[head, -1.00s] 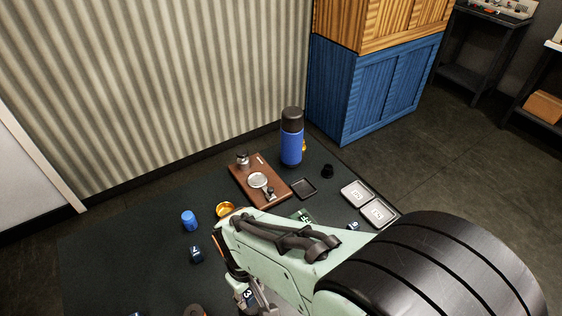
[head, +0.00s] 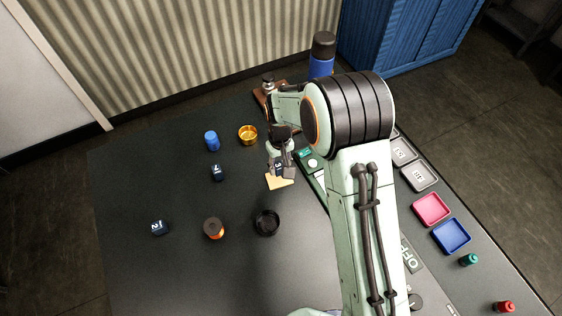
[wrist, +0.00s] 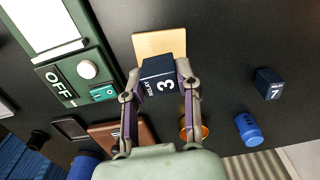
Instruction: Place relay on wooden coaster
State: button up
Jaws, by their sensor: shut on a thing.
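My gripper (wrist: 164,86) is shut on a dark blue relay (wrist: 157,68) marked "RELAY 3". The relay is between the two fingers in the wrist view. In the head view my gripper (head: 282,171) and the relay (head: 278,167) are at the near end of the arm's reach over the mat. The light wooden coaster (wrist: 157,43) shows beyond the relay in the wrist view, partly hidden by it. In the head view the coaster (head: 279,183) shows just below the fingers. I cannot tell whether the relay touches the coaster.
A relay marked 7 (head: 217,173), another relay (head: 160,228), a blue cylinder (head: 212,140) and a gold cup (head: 247,134) stand to the left. A black cup (head: 267,222) is nearby. A green panel with an OFF label (wrist: 63,80) lies close beside the coaster.

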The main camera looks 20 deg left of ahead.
aim_at(279, 171)
jog(key=shift+w+a+f, duration=0.1)
jog(key=shift+w+f, duration=0.05)
jog(key=shift+f, duration=0.85)
jog(key=shift+w+a+f, duration=0.1)
jog(key=shift+w+f, duration=0.05)
jog(key=shift+f, duration=0.8)
jog(key=shift+f, duration=0.1)
jog(key=o, duration=1)
jog(key=shift+o, duration=0.2)
notch_tip(279, 171, up, 12)
